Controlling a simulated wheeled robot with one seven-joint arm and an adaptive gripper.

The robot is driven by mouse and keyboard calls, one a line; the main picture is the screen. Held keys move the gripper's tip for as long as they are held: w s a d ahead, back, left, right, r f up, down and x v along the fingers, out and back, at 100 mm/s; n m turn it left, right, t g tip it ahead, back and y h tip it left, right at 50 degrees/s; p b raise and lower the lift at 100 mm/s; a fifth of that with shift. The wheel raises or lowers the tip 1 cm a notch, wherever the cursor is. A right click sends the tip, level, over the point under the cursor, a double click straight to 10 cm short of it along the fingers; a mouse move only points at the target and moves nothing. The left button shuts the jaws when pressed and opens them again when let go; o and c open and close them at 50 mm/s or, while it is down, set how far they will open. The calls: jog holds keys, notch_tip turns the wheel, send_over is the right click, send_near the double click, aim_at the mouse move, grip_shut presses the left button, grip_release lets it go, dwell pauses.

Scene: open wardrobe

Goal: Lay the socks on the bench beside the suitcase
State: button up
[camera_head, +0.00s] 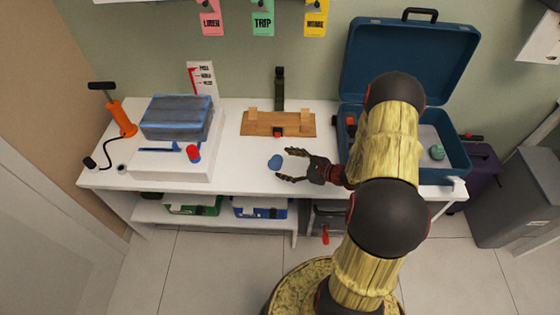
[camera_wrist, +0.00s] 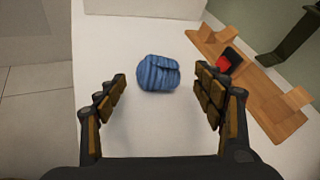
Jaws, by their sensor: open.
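The socks are a small rolled blue ribbed bundle (camera_head: 275,162) on the white bench (camera_head: 230,180), left of the suitcase. The bundle also shows in the wrist view (camera_wrist: 158,73), ahead of and between my fingertips. My gripper (camera_head: 288,166) is open and empty, just right of the socks, with its fingers pointing left at them. In the wrist view my gripper (camera_wrist: 163,85) has its fingers spread wide on both sides, apart from the socks. The open blue suitcase (camera_head: 455,172) stands at the bench's right end, partly hidden by my arm; a green rolled item (camera_head: 437,152) lies inside.
A wooden stand (camera_head: 270,125) sits behind the socks, with a dark upright item (camera_head: 279,88) at the back. A white box (camera_head: 160,165) with a blue-grey bundle (camera_head: 177,118) and an orange pump (camera_head: 122,118) stand left. Bench surface around the socks is clear.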

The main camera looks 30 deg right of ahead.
jog(key=p+v, duration=0.1)
jog(key=v, duration=0.7)
jog(key=shift+r+p, duration=0.1)
jog(key=shift+p, duration=0.25)
jog(key=s+a+r+n+g+y, duration=0.15)
jog(key=a+r+n+g, duration=0.25)
jog(key=a+r+n, duration=0.45)
jog(key=s+a+r+n+g+y, duration=0.1)
jog(key=s+a+r+n+g, duration=0.1)
jog(key=a+r+n+g, duration=0.6)
jog(key=s+a+r+n+t+h, duration=0.2)
jog(key=s+a+r+n+h, duration=0.1)
jog(key=s+r, duration=0.4)
jog(key=s+a+r+n+t+h, duration=0.3)
jog(key=s+r+n+h, duration=0.2)
jog(key=r, duration=0.5)
jog(key=shift+s+r+n+h, duration=0.35)
jog(key=shift+s+n, duration=0.6)
jog(key=shift+n, duration=0.3)
jog(key=shift+c, duration=0.8)
